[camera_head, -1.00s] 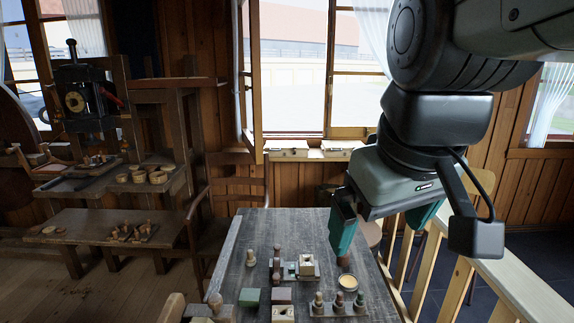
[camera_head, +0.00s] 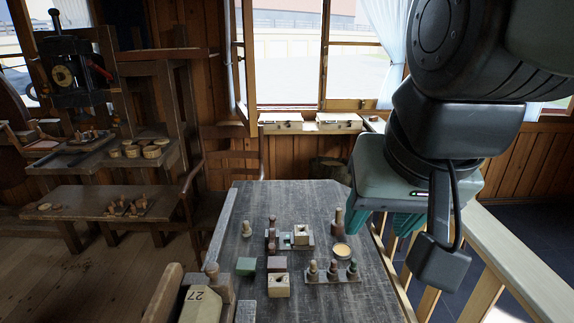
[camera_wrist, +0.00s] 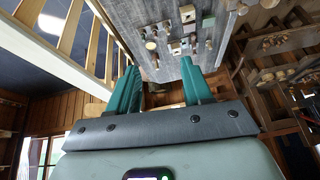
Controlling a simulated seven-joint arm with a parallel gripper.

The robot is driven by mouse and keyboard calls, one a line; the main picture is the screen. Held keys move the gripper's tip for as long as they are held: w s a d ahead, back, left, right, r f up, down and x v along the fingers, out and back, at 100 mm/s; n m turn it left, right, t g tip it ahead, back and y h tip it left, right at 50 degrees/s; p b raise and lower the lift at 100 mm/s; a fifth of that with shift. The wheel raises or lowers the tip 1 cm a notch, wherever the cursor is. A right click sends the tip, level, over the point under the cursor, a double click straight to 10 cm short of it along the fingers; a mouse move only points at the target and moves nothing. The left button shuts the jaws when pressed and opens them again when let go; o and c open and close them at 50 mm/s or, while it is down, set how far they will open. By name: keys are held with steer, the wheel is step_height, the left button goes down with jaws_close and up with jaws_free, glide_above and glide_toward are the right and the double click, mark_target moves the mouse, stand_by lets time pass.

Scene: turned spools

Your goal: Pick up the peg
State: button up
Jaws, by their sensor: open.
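Several turned wooden pegs stand on the grey table (camera_head: 220,215) in the head view; I cannot tell which one is meant.
A round yellow-topped pot (camera_head: 341,252), a green block (camera_head: 246,265) and a pale holed block (camera_head: 278,285) share the table. A wooden railing (camera_head: 510,265) runs along the right. A chair (camera_head: 228,165) stands behind the table. The table's left back is mostly clear.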

steer(key=w+f+m+g, duration=0.25)
steer(key=w+m, duration=0.35)
steer(key=w, duration=0.8)
steer(key=m+g, duration=0.3)
steer(key=m, duration=1)
glide_above(314, 261)
steer(key=f, duration=3.3)
steer(key=shift+s+a+f, duration=0.1)
steer(key=shift+a, duration=0.1)
steer(key=shift+d+f, duration=0.15)
steer(key=shift+f, duration=2.85)
steer(key=shift+c, duration=0.5)
jaws_close()
